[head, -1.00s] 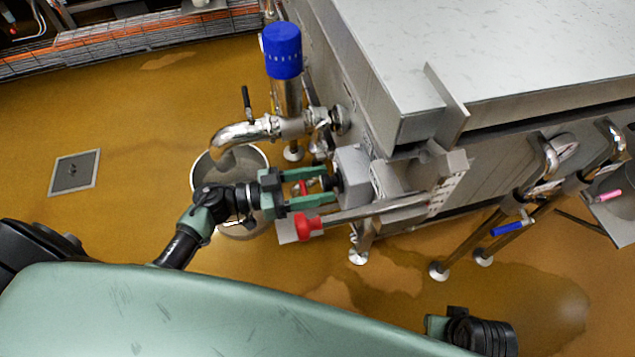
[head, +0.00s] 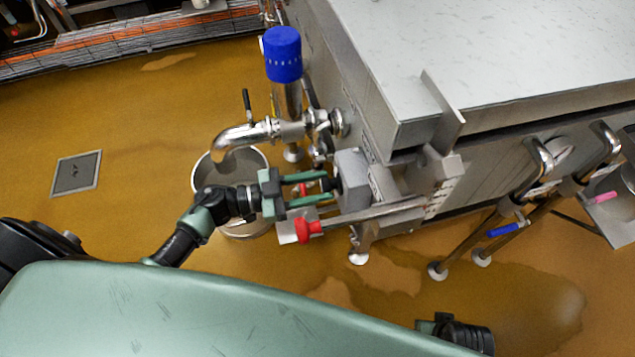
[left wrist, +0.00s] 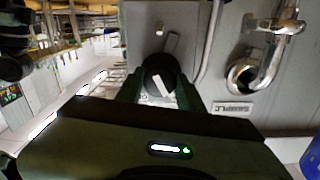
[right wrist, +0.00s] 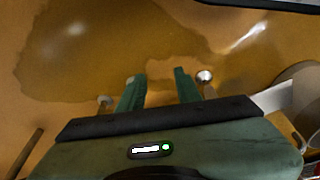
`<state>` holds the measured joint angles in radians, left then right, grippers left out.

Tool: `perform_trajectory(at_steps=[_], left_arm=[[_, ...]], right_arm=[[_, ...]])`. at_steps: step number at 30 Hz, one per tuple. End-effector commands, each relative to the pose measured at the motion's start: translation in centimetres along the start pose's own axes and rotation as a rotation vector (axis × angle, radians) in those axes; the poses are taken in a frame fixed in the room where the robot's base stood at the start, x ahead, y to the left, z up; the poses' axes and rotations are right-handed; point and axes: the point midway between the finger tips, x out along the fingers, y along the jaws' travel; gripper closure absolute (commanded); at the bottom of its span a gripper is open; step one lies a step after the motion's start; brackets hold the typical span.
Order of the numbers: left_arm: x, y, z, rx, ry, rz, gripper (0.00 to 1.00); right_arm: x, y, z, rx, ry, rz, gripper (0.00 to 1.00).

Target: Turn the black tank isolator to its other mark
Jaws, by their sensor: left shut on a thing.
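The black tank isolator (left wrist: 154,66) is a round knob with a white bar across it, on a grey box (left wrist: 170,20) in the left wrist view. In the head view the isolator (head: 336,185) shows as a small dark piece on the side of the grey box (head: 352,170). My left gripper (head: 328,187) is shut on the isolator, with one green finger on either side. The fingers hide the knob's sides. I cannot make out the marks around it. My right gripper (right wrist: 160,76) is open and empty above the floor.
The steel tank (head: 500,40) fills the right.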

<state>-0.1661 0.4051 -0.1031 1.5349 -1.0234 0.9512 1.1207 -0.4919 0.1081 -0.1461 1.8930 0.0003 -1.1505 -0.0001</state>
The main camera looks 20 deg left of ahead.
Motion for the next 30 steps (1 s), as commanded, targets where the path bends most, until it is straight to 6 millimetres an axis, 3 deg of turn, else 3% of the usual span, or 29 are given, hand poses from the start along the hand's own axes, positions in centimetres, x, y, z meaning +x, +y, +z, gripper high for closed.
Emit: perform_trajectory(at_steps=[13, 30], left_arm=[[-0.1, 0.0, 0.1, 0.423, -0.022, 0.000, 1.00], [-0.1, 0.2, 0.2, 0.952, -0.042, -0.002, 1.00]], right_arm=[[2.6, -0.1, 1.4, -0.002, -0.015, -0.002, 0.66], [1.7, -0.2, 0.7, -0.001, -0.009, -0.002, 0.66]])
